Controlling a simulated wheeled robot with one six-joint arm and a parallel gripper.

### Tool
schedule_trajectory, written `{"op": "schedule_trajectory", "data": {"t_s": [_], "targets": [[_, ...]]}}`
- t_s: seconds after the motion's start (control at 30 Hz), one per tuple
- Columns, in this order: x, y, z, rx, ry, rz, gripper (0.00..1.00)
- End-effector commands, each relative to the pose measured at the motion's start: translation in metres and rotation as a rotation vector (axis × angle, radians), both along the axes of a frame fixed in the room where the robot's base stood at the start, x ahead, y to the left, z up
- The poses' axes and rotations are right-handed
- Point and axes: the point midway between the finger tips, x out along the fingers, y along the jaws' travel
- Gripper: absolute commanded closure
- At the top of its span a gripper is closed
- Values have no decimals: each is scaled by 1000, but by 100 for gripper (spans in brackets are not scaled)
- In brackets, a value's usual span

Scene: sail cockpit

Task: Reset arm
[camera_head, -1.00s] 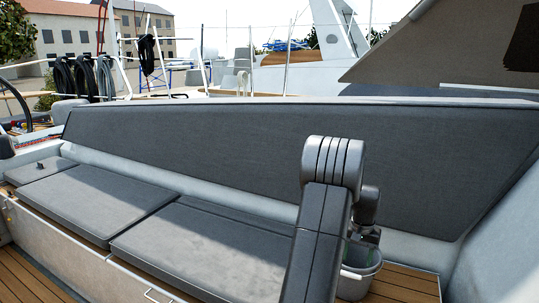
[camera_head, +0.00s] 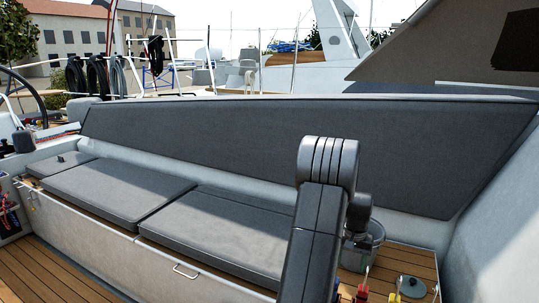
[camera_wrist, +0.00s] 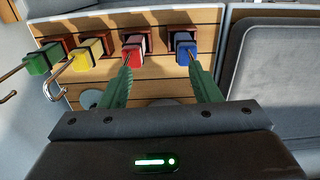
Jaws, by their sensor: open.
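My gripper (camera_wrist: 161,72) shows in the wrist view with its two green fingers spread apart and nothing between them. The fingertips point at a wooden panel with coloured blocks. The left fingertip is close to the red block (camera_wrist: 134,48) and the right one is close to the blue block (camera_wrist: 186,47); I cannot tell whether either touches. In the head view my arm stands in the lower middle, and my gripper cannot be made out there.
A yellow block (camera_wrist: 88,50) and a green block (camera_wrist: 45,58) sit further left in the wrist view. A grey bucket (camera_head: 372,246) stands behind my arm. Grey cushions (camera_head: 120,190) line the bench. The wooden floor (camera_head: 40,275) at lower left is clear.

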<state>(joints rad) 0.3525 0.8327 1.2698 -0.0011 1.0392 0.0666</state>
Motion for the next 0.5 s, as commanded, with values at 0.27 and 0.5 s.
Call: {"op": "schedule_trajectory", "data": {"t_s": [0.27,0.5], "targets": [[-8,38,-39,1,3,60,43],[-13,61,-63,0,1,97,43]]}}
